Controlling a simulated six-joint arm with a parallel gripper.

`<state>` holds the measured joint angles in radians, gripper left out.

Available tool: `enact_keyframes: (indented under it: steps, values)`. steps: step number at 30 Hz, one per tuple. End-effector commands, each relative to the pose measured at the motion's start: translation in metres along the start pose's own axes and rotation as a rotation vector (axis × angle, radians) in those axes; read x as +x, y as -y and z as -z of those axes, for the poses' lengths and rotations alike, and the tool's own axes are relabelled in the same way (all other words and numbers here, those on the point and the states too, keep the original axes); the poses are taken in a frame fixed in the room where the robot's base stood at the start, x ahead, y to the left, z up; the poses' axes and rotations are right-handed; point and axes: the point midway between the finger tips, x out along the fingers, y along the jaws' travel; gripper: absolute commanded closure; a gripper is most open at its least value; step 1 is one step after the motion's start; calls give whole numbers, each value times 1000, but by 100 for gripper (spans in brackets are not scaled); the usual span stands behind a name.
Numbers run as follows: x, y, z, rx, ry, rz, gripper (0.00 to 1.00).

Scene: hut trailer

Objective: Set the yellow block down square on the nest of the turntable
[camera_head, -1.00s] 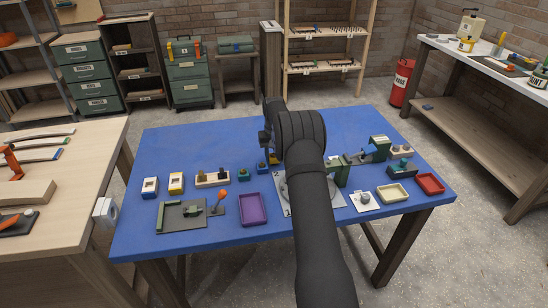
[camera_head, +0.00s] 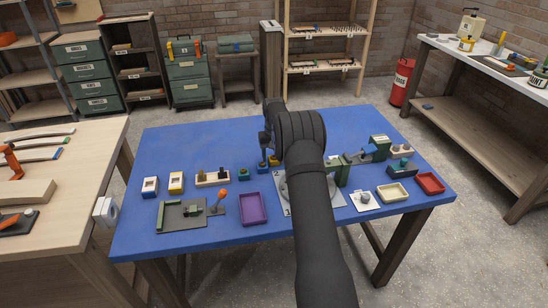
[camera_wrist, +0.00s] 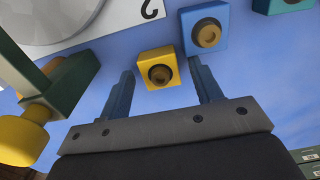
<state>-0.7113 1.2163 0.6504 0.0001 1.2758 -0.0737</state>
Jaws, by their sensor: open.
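The yellow block (camera_wrist: 153,57), with a dark round recess in its face, shows between the finger ends of my gripper (camera_wrist: 161,66) in the wrist view. The fingers are open, one on each side, with gaps to the block. In the head view the yellow block (camera_head: 275,159) is a small patch by my gripper (camera_head: 268,150), at the middle of the blue table. The turntable's light plate (camera_head: 282,200) is mostly hidden behind my arm. In the wrist view its grey disc (camera_wrist: 50,18) and a corner marked 2 show at upper left. The nest cannot be made out.
A blue block (camera_wrist: 201,38) stands close right of the yellow one, with a teal block (camera_wrist: 285,4) beyond. A green and yellow fixture (camera_wrist: 50,105) is at left in the wrist view. A purple tray (camera_head: 253,209) lies left of the turntable.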

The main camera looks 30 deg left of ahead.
Motion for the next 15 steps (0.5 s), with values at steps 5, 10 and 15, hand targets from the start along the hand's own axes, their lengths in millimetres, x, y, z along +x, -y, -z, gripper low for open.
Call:
enact_keyframes:
  steps: [5,10,15]
  values:
    - [-37,0,1,0,-6,0,41]
    - [-74,0,1,0,-5,0,41]
    - [-100,0,1,0,-3,0,41]
